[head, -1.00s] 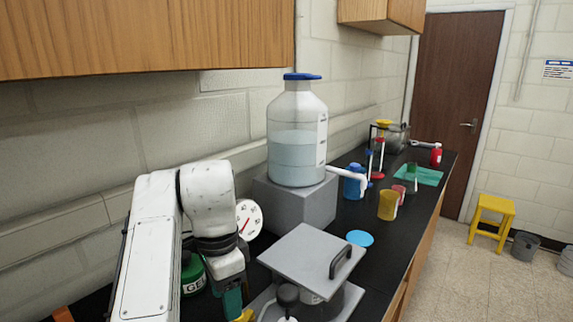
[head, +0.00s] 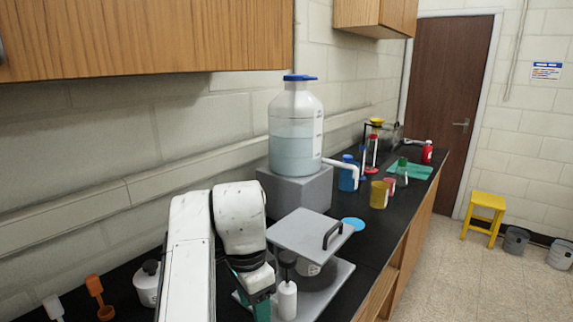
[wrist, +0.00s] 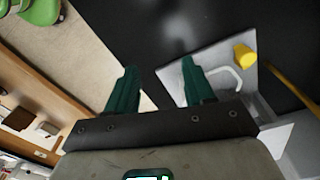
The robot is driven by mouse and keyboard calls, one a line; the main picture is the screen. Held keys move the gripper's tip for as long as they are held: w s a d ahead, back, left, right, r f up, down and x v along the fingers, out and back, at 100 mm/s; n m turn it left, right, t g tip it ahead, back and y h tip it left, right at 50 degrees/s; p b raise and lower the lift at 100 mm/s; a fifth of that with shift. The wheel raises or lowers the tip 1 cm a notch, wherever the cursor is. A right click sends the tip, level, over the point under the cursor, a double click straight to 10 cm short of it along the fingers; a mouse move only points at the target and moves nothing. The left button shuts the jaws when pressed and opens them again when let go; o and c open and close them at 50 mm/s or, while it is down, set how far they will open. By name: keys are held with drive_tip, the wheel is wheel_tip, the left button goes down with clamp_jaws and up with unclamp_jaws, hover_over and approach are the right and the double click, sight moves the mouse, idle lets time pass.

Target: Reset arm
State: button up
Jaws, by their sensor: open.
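My gripper shows in the wrist view (wrist: 155,88), with two green fingers spread apart and nothing between them. In the head view my white arm is bent down at the lower left, and its green fingertips are partly hidden by the arm at the counter's front. The wrist view shows the dark counter and the pale floor beyond the fingers. A grey device with a square plate lid and dark handle (head: 312,237) stands just right of my arm in the head view.
A large bottle with a blue cap (head: 296,125) stands on a grey block (head: 297,192) behind the arm. A white bottle with a black pump (head: 287,297) is close to my gripper. Wooden cabinets (head: 140,32) hang above. Farther along the counter are a yellow cup (head: 379,195) and several small items.

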drive_tip(key=s+d+f+n+h, duration=0.1)
drive_tip(key=d+f, duration=0.4)
drive_tip(key=d, duration=0.3)
drive_tip(key=s+d+f+t, duration=0.1)
drive_tip(key=d+f, duration=0.3)
drive_tip(key=d, duration=0.4)
drive_tip(key=s+d+f+n+h, duration=0.1)
drive_tip(key=d+f, duration=0.4)
drive_tip(key=d, duration=0.4)
drive_tip(key=s+d+f+n, duration=0.3)
drive_tip(key=s+d+f, duration=0.4)
drive_tip(key=s+d, duration=0.4)
drive_tip(key=s+a+f+n, duration=0.1)
drive_tip(key=s+n, duration=0.1)
drive_tip(key=s, duration=0.5)
drive_tip(key=s+f+n+y, duration=0.1)
drive_tip(key=s, duration=0.6)
drive_tip(key=s+a+f+n+y, duration=0.1)
drive_tip(key=s+n, duration=0.1)
drive_tip(key=s, duration=0.5)
drive_tip(key=shift+a+f+n, duration=0.25)
drive_tip(key=shift+a+n, duration=0.05)
